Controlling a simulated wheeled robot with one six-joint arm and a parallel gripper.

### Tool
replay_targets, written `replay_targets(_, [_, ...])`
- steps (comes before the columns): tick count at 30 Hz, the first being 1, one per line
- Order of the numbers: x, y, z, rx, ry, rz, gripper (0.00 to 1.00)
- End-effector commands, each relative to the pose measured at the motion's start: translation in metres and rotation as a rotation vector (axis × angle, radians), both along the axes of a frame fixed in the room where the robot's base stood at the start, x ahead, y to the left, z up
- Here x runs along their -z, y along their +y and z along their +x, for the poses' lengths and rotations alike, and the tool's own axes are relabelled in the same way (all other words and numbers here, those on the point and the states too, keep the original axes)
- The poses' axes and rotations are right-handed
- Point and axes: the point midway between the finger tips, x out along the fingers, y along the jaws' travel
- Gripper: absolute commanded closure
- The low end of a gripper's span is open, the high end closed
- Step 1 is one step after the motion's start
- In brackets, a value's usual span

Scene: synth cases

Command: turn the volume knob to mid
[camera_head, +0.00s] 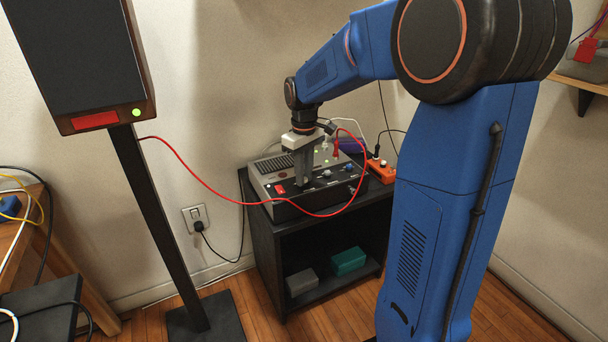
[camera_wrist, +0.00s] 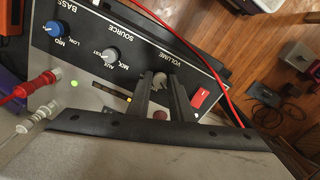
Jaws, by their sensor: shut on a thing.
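The grey volume knob (camera_wrist: 159,80) sits on the black front panel (camera_wrist: 196,67) of an audio unit, beside the printed word VOLUME. My gripper (camera_wrist: 161,84) has its two dark fingers on either side of this knob and is shut on it. The knob's pointer is too small to read. In the head view my gripper (camera_head: 305,183) reaches down onto the panel of the grey-topped unit (camera_head: 262,182) and hides the knob. A grey source knob (camera_wrist: 111,55) and a blue bass knob (camera_wrist: 55,29) are on the same panel, apart from the fingers.
A red switch (camera_wrist: 201,98) is close beside the fingers. A red cable (camera_head: 225,189) hangs across the unit's front. Red and white plugs (camera_wrist: 42,82) stand up from its top. The unit stands on a black shelf (camera_head: 262,240). An orange power strip (camera_head: 381,171) lies to its right.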

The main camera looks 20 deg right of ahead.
Motion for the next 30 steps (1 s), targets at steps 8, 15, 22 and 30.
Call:
replay_targets(8, [-0.0003,-0.0001,0.0002,0.172,-0.001,0.000,1.00])
replay_targets(15, [-0.0004,-0.0001,0.0003,0.396,-0.001,0.000,1.00])
replay_targets(22, [-0.0005,-0.0001,0.0003,0.611,-0.001,0.000,1.00])
replay_targets(30, [-0.0005,-0.0002,0.0004,0.822,-0.001,0.000,1.00])
